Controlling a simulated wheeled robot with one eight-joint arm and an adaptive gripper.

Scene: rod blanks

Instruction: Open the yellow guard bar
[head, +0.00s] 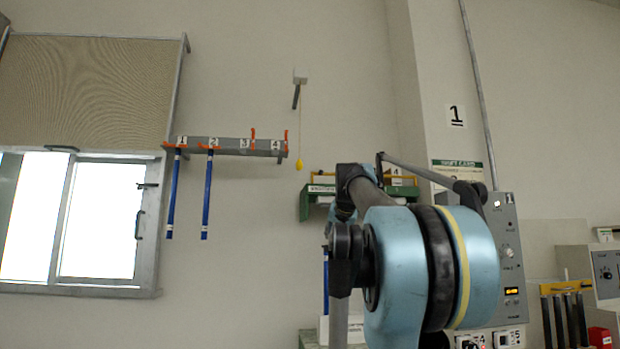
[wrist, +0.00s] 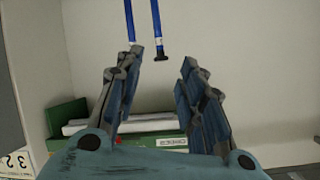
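Two yellow bars show in the head view, and I cannot tell which is the guard bar. One yellow bar (head: 322,174) runs along the top of a green wall bracket, partly hidden behind my arm. A short yellow-orange bar (head: 566,287) lies across the tops of several dark upright rods (head: 571,318) at the lower right. No yellow bar shows clearly in the wrist view. My gripper (wrist: 157,58) is open in the wrist view, with nothing between its fingers.
Blue rods (head: 206,195) hang from a numbered grey rack (head: 230,147). A yellow pull knob (head: 299,165) hangs on a cord. A grey control box (head: 506,250) is right of my arm. A green holder with a white label (wrist: 165,142) lies beyond my gripper in the wrist view.

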